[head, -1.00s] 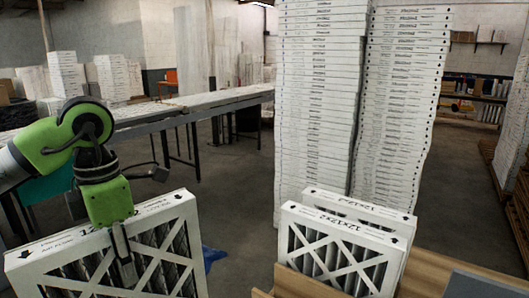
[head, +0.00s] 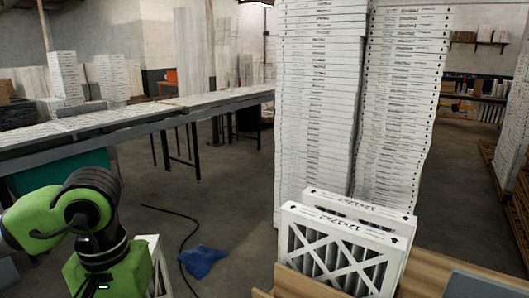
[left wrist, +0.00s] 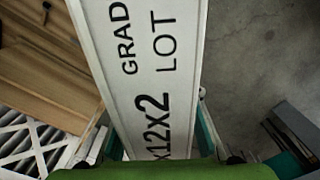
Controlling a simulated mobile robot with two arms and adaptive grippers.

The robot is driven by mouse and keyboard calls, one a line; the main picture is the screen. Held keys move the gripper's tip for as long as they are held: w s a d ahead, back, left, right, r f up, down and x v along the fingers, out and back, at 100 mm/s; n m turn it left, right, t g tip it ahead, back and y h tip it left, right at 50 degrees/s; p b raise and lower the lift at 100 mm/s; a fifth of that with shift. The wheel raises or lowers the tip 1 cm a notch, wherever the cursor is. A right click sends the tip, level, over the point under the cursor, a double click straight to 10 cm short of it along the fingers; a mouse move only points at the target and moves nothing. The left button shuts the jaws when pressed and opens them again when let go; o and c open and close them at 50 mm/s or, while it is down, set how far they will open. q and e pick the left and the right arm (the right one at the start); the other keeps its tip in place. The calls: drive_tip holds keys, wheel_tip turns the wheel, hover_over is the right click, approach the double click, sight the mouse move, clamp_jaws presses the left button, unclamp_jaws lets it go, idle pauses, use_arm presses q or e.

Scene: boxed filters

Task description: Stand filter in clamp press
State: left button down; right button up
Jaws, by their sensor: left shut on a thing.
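My left gripper (left wrist: 150,135) is shut on a white-framed filter (left wrist: 145,60). In the left wrist view the printed edge of this filter runs up between the fingers. In the head view the green gripper body hides most of it, and only a white strip of the filter (head: 157,268) shows at the bottom edge. I cannot make out a clamp press in either view. My right gripper is not in view.
Two filters (head: 345,255) stand upright in a wooden holder (head: 295,283) on a wooden table (head: 440,268). Tall stacks of boxed filters (head: 318,110) rise behind. A blue cloth (head: 203,261) and a dark cable (head: 187,238) lie on the floor. A long conveyor (head: 160,108) runs behind.

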use_arm(q)
drive_tip(key=shift+s+d+f+m+b, duration=0.15)
drive_tip(key=shift+d+f+m+b, duration=0.55)
drive_tip(key=shift+d+f+b, duration=0.4)
drive_tip(key=shift+s, duration=0.1)
